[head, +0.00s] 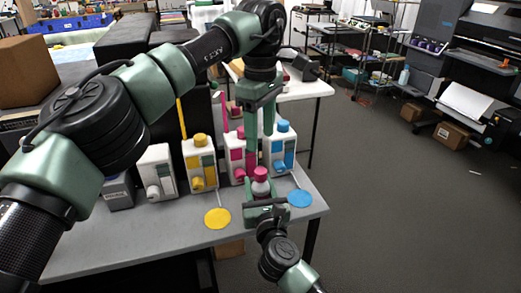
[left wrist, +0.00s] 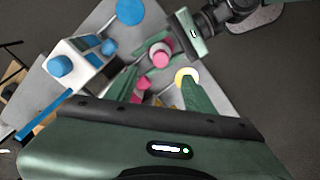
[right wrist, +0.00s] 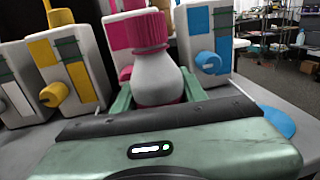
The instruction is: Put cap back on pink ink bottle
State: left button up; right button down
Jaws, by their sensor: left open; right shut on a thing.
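The pink ink bottle (head: 261,187) is whitish with some pink at its base, and stands upright in my right gripper (head: 263,207), which is shut on it. Its ribbed pink cap (right wrist: 147,32) sits on top of the bottle (right wrist: 158,76). The cap also shows in the left wrist view (left wrist: 160,57). I cannot tell how tightly it is seated. My left gripper (head: 260,145) points down above the bottle, its fingers open. In the left wrist view the cap lies between and beyond the fingers, apart from them.
A row of ink units stands behind: white (head: 157,172), yellow (head: 199,165), magenta (head: 236,158) and blue (head: 284,150). A yellow disc (head: 218,218) and a blue disc (head: 299,198) lie on the grey table (head: 150,230). The table's right edge is close by.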

aim_at(261, 191)
pick_arm(q)
jog(key=shift+r, duration=0.85)
pick_arm(e)
jog(key=c, duration=0.7)
grip_release()
jog(key=shift+s, duration=0.15)
jog(key=s, duration=0.3)
jog(key=s+d, duration=0.1)
jog(key=s, duration=0.3)
jog(key=shift+s+d, duration=0.2)
pick_arm(q)
jog(key=shift+f, duration=0.1)
